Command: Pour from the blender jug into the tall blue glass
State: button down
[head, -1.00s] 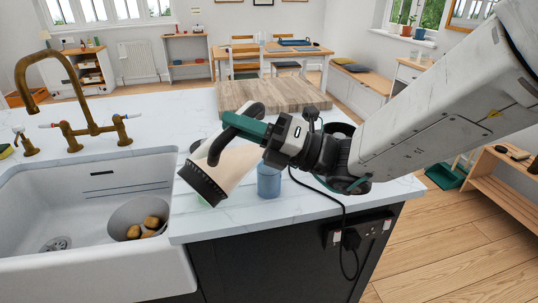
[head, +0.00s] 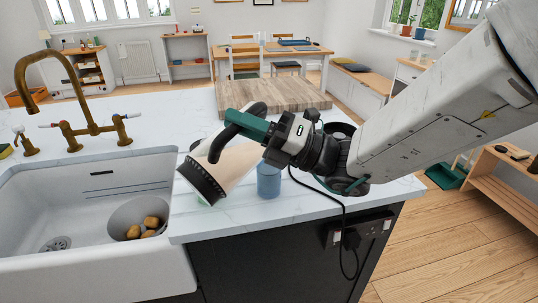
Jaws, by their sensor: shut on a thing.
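The blender jug (head: 232,168) hangs over the counter, strongly tilted, its dark ribbed end collar low at the left and its other end up at the right. Beige content shows through its clear wall. My gripper (head: 246,123) is shut on its black handle (head: 222,143). The tall blue glass (head: 268,181) stands upright on the counter near the front edge, just right of the jug and below my gripper. Its top is partly hidden, and I cannot tell what is in it. No stream is visible.
A wooden board (head: 270,96) lies behind the jug. The white sink (head: 90,205) is at left, with a grey bowl (head: 122,216) of brown items and a brass tap (head: 92,128). A dark round appliance (head: 340,128) stands behind my wrist. A black cable (head: 344,225) hangs to a socket.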

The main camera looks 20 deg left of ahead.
aim_at(227, 128)
jog(key=shift+w+d+r+m, duration=0.1)
jog(key=shift+w+r+m, duration=0.1)
jog(key=shift+r+m, duration=0.1)
dwell(1.1)
jog(key=s+n, duration=0.1)
jog(key=s+a+n+h, duration=0.1)
jog(key=n, duration=0.1)
jog(key=s+n+g+h, duration=0.1)
jog(key=shift+a+r, duration=0.3)
jog(key=shift+r, duration=0.1)
jog(key=shift+s+n+h, duration=0.15)
jog(key=shift+n+h, duration=0.25)
jog(key=shift+n, duration=0.1)
jog(key=shift+f, duration=0.2)
jog(key=shift+s+a+r+n+h, duration=0.15)
jog(key=shift+s+r+n+h, duration=0.05)
jog(key=shift+r+n+h, duration=0.25)
jog(key=shift+s+a+f+n+t+h+b, duration=0.15)
jog(key=shift+s+a+f+n+t+h, duration=0.3)
jog(key=shift+s+n+h, duration=0.45)
jog(key=shift+s+a+f+n+t+h+b, duration=0.15)
jog(key=shift+s+a+f+n+t+h, duration=0.1)
jog(key=shift+s+f+n+t+h, duration=0.5)
jog(key=shift+s+a+f+n+t+h+b, duration=0.15)
jog(key=shift+s+a+f+n+t+h, duration=0.2)
jog(key=shift+s+f+n+h, duration=0.6)
jog(key=shift+w+r+n+y, duration=0.25)
jog(key=shift+w+r, duration=0.1)
